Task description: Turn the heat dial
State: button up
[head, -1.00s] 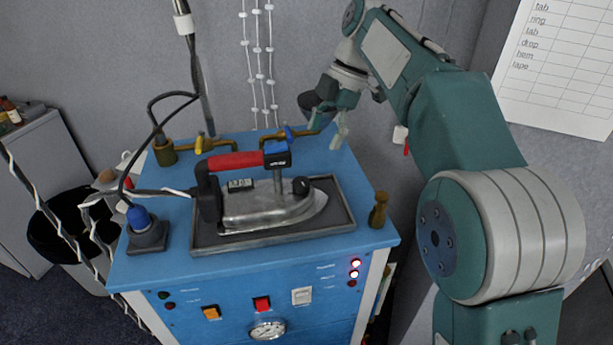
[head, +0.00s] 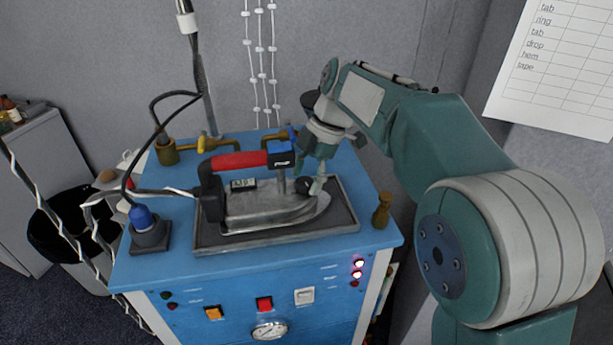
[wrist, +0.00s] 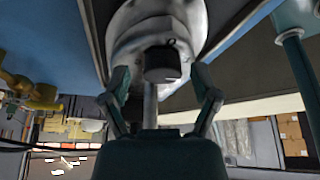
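The iron (head: 262,206) has a red handle (head: 238,161) and a grey metal body, and sits in a dark tray (head: 343,222) on the blue table. Its black heat dial (head: 302,186) is near the front tip, partly covered by my gripper in the head view. My gripper (head: 309,180) is over the tip of the iron, pointing down. In the wrist view the dial (wrist: 162,64) shows ahead, between the two spread fingers of my gripper (wrist: 161,88). The fingers are open with a gap on either side of it. Any marking on the dial cannot be read.
Brass pipes with a yellow valve (head: 207,142) run behind the iron. A black cable (head: 170,97) and blue connector (head: 142,217) are at the left. A brass post (head: 381,210) stands right of the tray. Buttons and a gauge (head: 270,330) line the front panel.

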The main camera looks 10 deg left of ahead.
jog(key=c, duration=0.8)
jog(key=shift+o, duration=0.2)
jog(key=shift+d+m, duration=0.1)
jog(key=shift+m, duration=0.2)
jog(key=m+t, duration=0.1)
jog(key=m, duration=0.1)
jog(key=shift+s+m+y, duration=0.1)
jog(key=shift+m+y, duration=0.2)
jog(key=shift+s+m+t, duration=0.1)
jog(key=shift+m+t, duration=0.7)
jog(key=shift+m, duration=1.3)
jog(key=o, duration=1.1)
jog(key=shift+f, duration=0.1)
jog(key=shift+o, duration=0.2)
